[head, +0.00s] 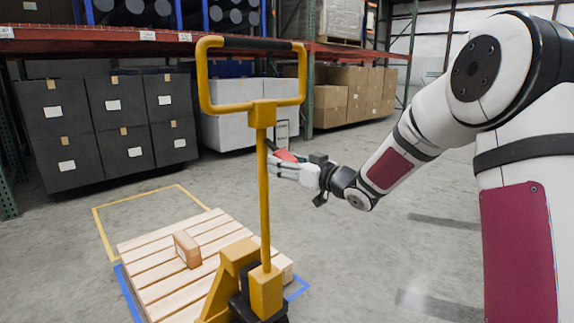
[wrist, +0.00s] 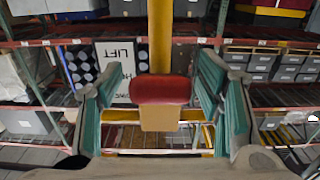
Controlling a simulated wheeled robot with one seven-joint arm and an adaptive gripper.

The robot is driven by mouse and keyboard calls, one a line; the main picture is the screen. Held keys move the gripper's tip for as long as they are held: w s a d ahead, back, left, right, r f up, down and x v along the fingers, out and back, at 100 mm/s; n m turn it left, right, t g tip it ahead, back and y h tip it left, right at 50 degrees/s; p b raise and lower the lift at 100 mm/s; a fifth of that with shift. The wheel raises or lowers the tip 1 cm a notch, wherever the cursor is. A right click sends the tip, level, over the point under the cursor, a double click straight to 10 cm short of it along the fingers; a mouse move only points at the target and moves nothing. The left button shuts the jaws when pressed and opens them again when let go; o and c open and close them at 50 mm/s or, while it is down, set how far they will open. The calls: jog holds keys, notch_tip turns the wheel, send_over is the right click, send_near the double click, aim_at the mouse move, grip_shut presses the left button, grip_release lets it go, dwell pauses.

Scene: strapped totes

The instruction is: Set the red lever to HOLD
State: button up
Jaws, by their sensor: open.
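The red lever (head: 286,156) is on the yellow post (head: 264,190) of a pallet jack, below its looped handle. In the head view my gripper (head: 277,168) is at the lever, just right of the post, and partly covers it. In the wrist view the red lever (wrist: 162,90) lies between my two teal-padded fingers, with a visible gap on each side. My gripper is open and holds nothing. A white label plate (wrist: 116,72) behind the left finger shows upside-down words, LIFT and part of HOLD. I cannot tell which setting the lever is at.
A wooden pallet (head: 160,245) with a small brown box (head: 187,249) stands at the jack's base. The floor at right is clear.

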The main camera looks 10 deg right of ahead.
aim_at(289, 158)
grip_shut()
jog(key=r+p, duration=0.1)
jog(key=p, duration=0.1)
jog(key=shift+s+g+p, duration=0.1)
jog(key=shift+g+p, duration=0.2)
jog(key=r+g+h+p, duration=0.1)
jog(key=p, duration=0.5)
jog(key=shift+s+d+r+p, duration=0.1)
jog(key=shift+s+d+p, duration=0.05)
jog(key=shift+p, duration=0.2)
jog(key=g+p, duration=0.1)
jog(key=p, duration=0.2)
jog(key=shift+r+h, duration=0.25)
jog(key=shift+h, duration=0.05)
jog(key=p, duration=0.2)
jog(key=shift+s+r+g+p, duration=0.1)
jog(key=shift+r+g+p, duration=0.15)
jog(key=shift+g+p, duration=0.1)
jog(key=shift+r+p, duration=0.4)
jog(key=shift+p, duration=0.3)
